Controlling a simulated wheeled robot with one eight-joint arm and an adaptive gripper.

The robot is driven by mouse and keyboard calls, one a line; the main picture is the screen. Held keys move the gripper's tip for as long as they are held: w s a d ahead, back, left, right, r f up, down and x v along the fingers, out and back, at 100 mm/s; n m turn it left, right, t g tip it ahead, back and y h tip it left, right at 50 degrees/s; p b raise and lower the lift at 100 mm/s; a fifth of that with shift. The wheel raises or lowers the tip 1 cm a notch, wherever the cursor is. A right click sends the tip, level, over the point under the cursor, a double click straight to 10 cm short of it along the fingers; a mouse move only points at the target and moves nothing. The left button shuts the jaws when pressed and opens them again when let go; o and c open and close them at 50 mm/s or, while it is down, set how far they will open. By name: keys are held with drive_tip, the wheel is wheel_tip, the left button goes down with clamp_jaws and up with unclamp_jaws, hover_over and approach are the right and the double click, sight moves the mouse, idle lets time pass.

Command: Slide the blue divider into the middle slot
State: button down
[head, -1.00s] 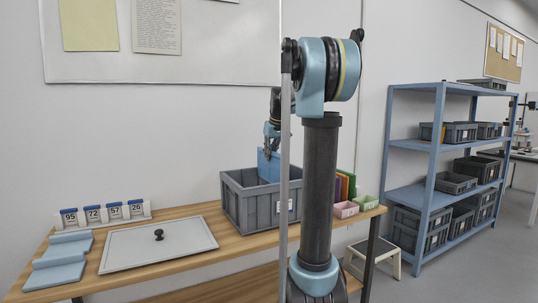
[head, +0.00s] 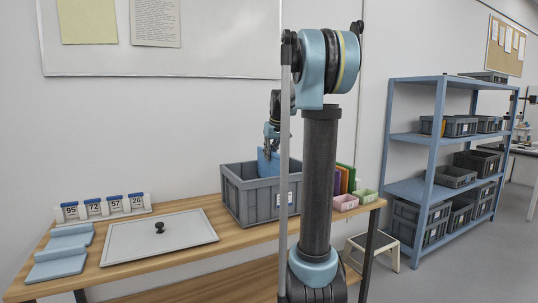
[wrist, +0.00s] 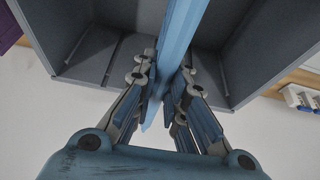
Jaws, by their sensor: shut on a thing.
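The blue divider (head: 264,162) is a thin light-blue panel standing upright. My gripper (head: 268,151) is shut on its top part, above the grey crate (head: 258,204). The divider's lower part is hidden behind the crate's front wall. In the wrist view the divider (wrist: 182,28) is seen nearly edge-on between my two fingers (wrist: 165,84), with the crate's grey inside (wrist: 92,45) around it. Thin ribs show on the crate's inner surfaces. I cannot tell whether the divider's lower edge sits in the middle slot.
The crate stands on a wooden bench (head: 190,248). Left of it lie a grey lid (head: 185,238) with a black knob, blue pieces (head: 58,267) and number cards (head: 100,207). Right of it are coloured folders (head: 345,180) and small bins (head: 345,202). A blue shelf (head: 433,150) stands farther right.

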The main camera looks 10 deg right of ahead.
sight(270, 175)
drive_tip(key=shift+f, duration=1.05)
drive_tip(key=shift+f, duration=4.3)
drive_tip(key=c, duration=1.5)
unclamp_jaws()
drive_tip(key=shift+c, duration=0.2)
